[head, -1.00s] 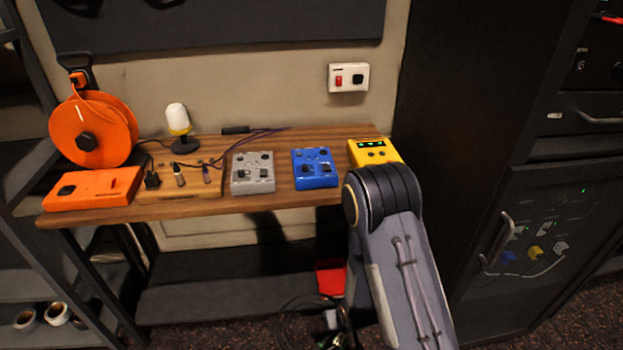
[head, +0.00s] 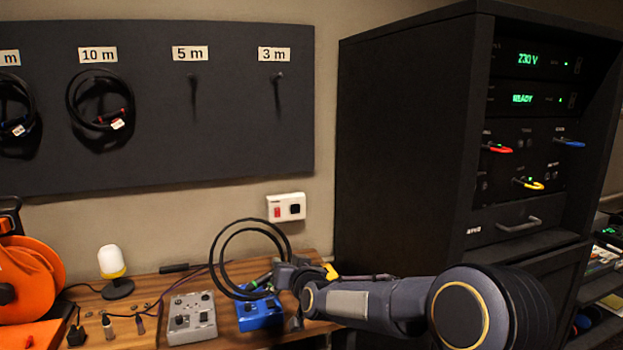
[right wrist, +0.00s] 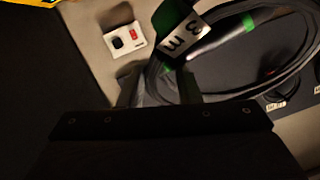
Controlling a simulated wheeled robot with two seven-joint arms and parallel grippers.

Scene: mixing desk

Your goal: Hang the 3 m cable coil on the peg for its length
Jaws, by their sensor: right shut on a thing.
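A black cable coil (head: 250,219) with green bands hangs upright in my right gripper (head: 279,278), above the desk in front of the blue box. In the right wrist view the coil (right wrist: 304,62) has a white tag reading 3 and m, and it is between the fingers of my right gripper (right wrist: 158,90). The dark board carries a bare peg (head: 279,78) under the 3 m label (head: 274,54), up and to the right of the coil. My left gripper is not in view.
A bare 5 m peg (head: 193,78) and a 10 m peg holding a coil (head: 74,110) are further left. Below are a wall switch (head: 286,208), a lamp (head: 111,262), a grey box (head: 191,318) and a blue box (head: 260,316). A black rack (head: 405,150) stands right.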

